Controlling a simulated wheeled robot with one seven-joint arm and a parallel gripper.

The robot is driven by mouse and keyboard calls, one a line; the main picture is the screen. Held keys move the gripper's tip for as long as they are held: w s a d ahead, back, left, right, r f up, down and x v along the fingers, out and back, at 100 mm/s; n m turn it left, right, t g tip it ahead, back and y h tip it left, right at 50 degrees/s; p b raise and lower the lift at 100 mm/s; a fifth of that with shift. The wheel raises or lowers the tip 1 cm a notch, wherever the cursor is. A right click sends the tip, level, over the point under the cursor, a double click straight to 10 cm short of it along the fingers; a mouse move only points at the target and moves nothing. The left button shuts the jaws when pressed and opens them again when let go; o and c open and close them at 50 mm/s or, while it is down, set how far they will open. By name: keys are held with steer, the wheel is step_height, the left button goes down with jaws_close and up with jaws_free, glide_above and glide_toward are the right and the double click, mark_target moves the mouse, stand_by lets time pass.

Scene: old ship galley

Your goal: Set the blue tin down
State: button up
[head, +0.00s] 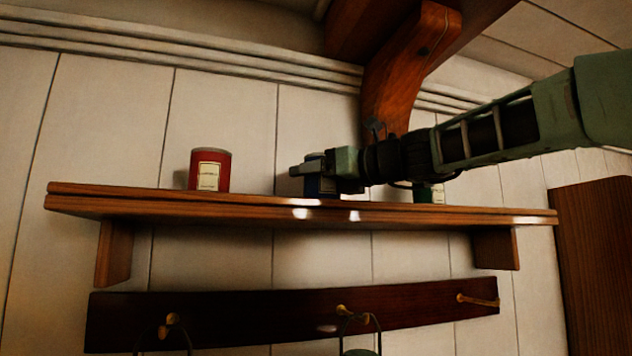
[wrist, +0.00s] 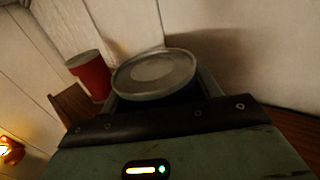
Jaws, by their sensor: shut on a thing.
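The blue tin (head: 313,184) is at the middle of the wooden shelf (head: 250,203) in the head view, partly hidden behind my gripper (head: 308,171). My gripper is shut on the tin, reaching in from the right. In the wrist view the tin's round grey lid (wrist: 155,74) shows just beyond the gripper body, and its side is mostly hidden. The tin looks upright and at shelf height. I cannot tell whether its base touches the shelf.
A red tin (head: 209,170) with a pale label stands left of the blue tin; it also shows in the wrist view (wrist: 91,75). A green tin (head: 430,193) stands to the right, partly behind my arm. Below is a dark rail (head: 250,316) with brass hooks. The shelf's left end is clear.

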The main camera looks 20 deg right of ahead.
steer(key=shift+f, duration=0.25)
steer(key=shift+f, duration=0.15)
steer(key=o, duration=1.3)
steer(key=shift+f, duration=0.1)
steer(key=shift+r, duration=0.25)
steer(key=b+v, duration=0.4)
steer(key=v, duration=0.8)
